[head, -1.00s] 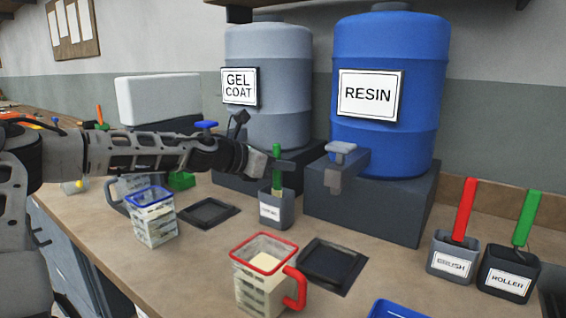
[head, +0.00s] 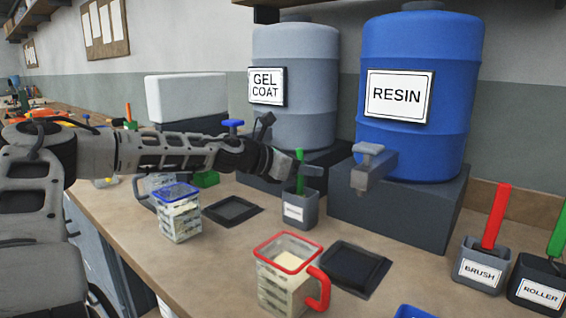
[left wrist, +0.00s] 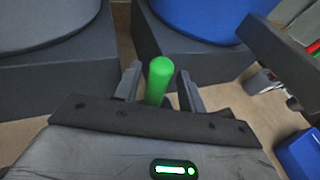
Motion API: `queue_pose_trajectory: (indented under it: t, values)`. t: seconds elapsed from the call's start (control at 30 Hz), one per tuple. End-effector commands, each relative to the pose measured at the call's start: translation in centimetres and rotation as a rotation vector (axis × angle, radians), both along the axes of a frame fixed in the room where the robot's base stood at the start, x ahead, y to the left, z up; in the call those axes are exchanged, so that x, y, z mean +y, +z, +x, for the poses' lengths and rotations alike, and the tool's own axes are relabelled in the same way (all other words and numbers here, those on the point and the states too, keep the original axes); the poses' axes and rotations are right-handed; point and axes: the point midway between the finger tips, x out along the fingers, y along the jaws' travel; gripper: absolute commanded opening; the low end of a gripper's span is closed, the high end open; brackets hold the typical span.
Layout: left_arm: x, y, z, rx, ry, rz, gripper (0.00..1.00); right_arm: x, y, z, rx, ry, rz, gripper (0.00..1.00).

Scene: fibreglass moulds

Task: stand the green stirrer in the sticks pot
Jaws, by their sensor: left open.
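The green stirrer (head: 300,182) stands upright in the small grey sticks pot (head: 300,210), in front of the gel coat drum. Its label is too small to read surely. My left gripper (head: 304,168) is level with the stirrer's upper part. In the left wrist view the stirrer's rounded top (left wrist: 160,72) is between the two open fingers (left wrist: 160,88), with the left finger close beside it. Whether a finger touches it I cannot tell. The stirrer's lower end is hidden inside the pot. My right gripper is not in view.
The resin drum (head: 412,100) and its tap (head: 370,165) stand right of the pot. A red-rimmed jug (head: 285,275), a blue-rimmed jug (head: 180,215), and two dark pads (head: 350,268) are in front. The brush pot (head: 480,268) and roller pot (head: 538,285) are at right.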

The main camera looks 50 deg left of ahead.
Motion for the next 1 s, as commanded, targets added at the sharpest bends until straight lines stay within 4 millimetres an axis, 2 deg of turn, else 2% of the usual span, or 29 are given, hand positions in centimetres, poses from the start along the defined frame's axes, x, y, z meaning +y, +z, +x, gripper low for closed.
queue_pose_trajectory:
  t: [0.47, 0.53, 0.87, 0.9, 1.0]
  values:
    - [0.5, 1.3, -2.3, -0.007, -0.003, -0.003, 0.4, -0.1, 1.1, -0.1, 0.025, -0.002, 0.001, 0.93]
    - [0.5, 1.2, -2.6, -0.006, -0.004, 0.002, 0.4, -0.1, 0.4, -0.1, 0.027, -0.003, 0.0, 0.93]
    - [1.3, 1.8, -4.9, -0.006, 0.0, -0.001, 0.4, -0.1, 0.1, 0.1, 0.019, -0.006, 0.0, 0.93]
    - [1.5, 1.7, -5.6, -0.007, -0.001, 0.005, 0.4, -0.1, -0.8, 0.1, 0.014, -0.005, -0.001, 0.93]
    - [2.0, 2.1, -7.4, -0.007, 0.002, 0.002, 0.4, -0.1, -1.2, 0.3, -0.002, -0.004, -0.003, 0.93]
